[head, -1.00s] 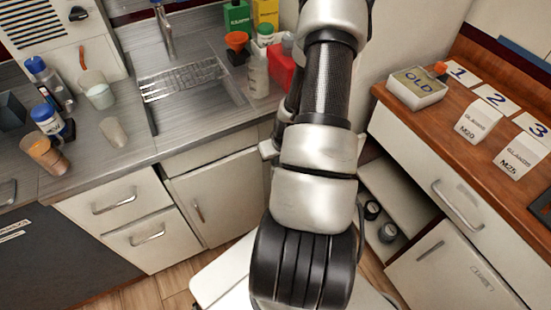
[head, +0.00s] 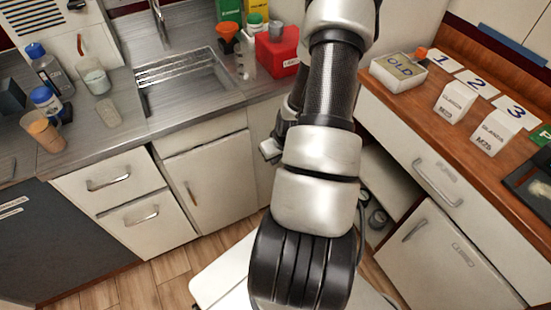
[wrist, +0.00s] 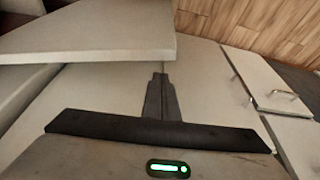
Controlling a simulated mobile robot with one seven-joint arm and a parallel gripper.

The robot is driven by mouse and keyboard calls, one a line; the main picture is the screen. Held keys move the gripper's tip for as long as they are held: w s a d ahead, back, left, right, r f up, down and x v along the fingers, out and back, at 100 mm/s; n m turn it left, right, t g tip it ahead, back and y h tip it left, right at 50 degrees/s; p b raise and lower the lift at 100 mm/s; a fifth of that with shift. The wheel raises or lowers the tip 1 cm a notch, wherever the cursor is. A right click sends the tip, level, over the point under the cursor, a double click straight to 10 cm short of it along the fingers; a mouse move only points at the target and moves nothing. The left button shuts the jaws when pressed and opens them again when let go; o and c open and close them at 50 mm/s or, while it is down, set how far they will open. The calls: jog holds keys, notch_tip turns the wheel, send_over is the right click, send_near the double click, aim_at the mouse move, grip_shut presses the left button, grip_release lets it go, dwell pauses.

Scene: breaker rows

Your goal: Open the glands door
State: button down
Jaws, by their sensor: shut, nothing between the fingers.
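A closed cream lower door (head: 430,255) with a bar handle (head: 415,229) and a small label (head: 463,254) stands under the right counter in the head view. The label is too small to read, so I cannot confirm it is the glands door. Another closed door (head: 212,178) with a handle is under the sink counter. My gripper (wrist: 161,82) is shut and empty in the wrist view, in front of a plain pale panel. No handle is between its fingers.
Above the right door is a closed drawer (head: 437,172). An open shelf space (head: 385,185) lies behind my arm. Wood floor (head: 160,275) is clear at lower left.

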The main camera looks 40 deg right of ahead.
jog(key=shift+r, duration=0.15)
jog(key=p+v, duration=0.4)
jog(key=v, duration=1.3)
jog(key=shift+p, duration=0.4)
jog(key=shift+s+a, duration=0.1)
jog(key=shift+a, duration=0.05)
